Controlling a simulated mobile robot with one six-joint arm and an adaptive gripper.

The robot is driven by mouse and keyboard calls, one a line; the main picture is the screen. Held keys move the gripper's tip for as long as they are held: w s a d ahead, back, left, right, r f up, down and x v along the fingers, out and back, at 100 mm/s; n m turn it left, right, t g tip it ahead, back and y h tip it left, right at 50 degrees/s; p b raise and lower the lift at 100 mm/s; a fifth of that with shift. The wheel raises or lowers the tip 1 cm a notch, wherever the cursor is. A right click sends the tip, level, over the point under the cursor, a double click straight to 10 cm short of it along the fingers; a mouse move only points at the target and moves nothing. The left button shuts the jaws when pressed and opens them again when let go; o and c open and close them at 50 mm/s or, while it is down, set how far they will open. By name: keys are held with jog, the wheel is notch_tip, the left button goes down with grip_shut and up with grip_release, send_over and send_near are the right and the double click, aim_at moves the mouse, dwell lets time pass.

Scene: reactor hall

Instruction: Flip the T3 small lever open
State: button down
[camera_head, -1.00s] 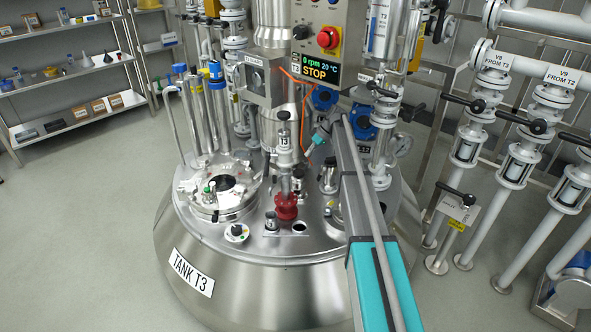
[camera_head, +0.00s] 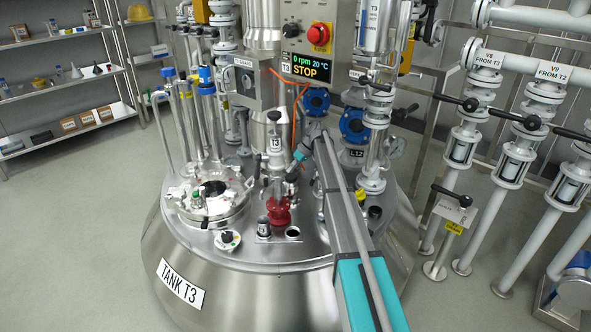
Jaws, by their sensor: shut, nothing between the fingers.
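The T3 fitting (camera_head: 275,145) stands upright on the tank lid, a slim metal column with a white T3 tag and a red body (camera_head: 278,212) at its foot. A small lever on it is too small to make out clearly. My arm reaches in from the lower right. My gripper (camera_head: 291,176) is shut and empty, just right of the column below the tag. I cannot tell whether it touches the column. My arm hides part of the lid to the right.
Tank T3 (camera_head: 213,290) fills the middle. A control box (camera_head: 304,66) reading STOP hangs above the lid. A round hatch (camera_head: 208,198) and tall tubes stand at left. Valves and white pipes (camera_head: 464,145) crowd the right. Shelves (camera_head: 75,78) and open floor lie far left.

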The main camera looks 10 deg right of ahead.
jog(key=shift+b+x, duration=1.05)
jog(key=shift+x, duration=0.6)
jog(key=shift+d, duration=0.15)
jog(key=shift+a, duration=0.25)
